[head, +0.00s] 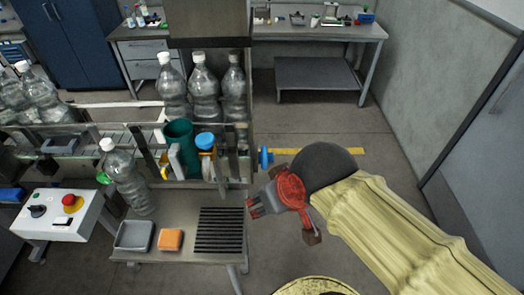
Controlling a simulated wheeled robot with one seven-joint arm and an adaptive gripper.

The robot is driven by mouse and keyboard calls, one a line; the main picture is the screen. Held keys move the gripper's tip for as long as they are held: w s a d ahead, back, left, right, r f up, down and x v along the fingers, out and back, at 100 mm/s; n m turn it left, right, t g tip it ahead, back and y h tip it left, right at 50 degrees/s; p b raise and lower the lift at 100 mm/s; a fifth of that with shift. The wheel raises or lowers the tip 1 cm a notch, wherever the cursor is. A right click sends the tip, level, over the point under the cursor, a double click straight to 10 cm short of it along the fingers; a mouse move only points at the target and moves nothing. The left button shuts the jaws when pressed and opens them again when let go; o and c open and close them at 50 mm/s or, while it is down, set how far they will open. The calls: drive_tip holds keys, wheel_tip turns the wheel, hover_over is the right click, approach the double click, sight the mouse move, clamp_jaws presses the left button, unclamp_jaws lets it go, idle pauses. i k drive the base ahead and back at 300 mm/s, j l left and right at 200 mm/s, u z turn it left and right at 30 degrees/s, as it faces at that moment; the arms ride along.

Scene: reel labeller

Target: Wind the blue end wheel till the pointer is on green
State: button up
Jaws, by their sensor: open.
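A small blue wheel (266,157) sticks out from the right end of the machine. Its face is seen nearly edge-on. No pointer or green mark can be made out by it. My gripper (253,207) is open and empty, its dark fingers pointing left. It is below the blue wheel in the picture, apart from it, beside the right edge of the low table. My red wrist and yellow-sleeved arm come in from the lower right.
The low table (176,208) carries a grey tray (133,236), an orange block (170,240) and a black ribbed mat (219,230). Several clear bottles, a green cylinder (180,148) and a blue-topped part (205,140) are on the machine. A control box (57,213) has a red button.

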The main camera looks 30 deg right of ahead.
sight(264, 156)
drive_tip(key=k+l, duration=0.1)
drive_tip(key=l, duration=0.35)
drive_tip(key=k+l+u, duration=0.1)
drive_tip(key=l, duration=0.35)
drive_tip(key=i+l+u, duration=0.2)
drive_tip(key=l, duration=0.25)
drive_tip(key=i, duration=0.1)
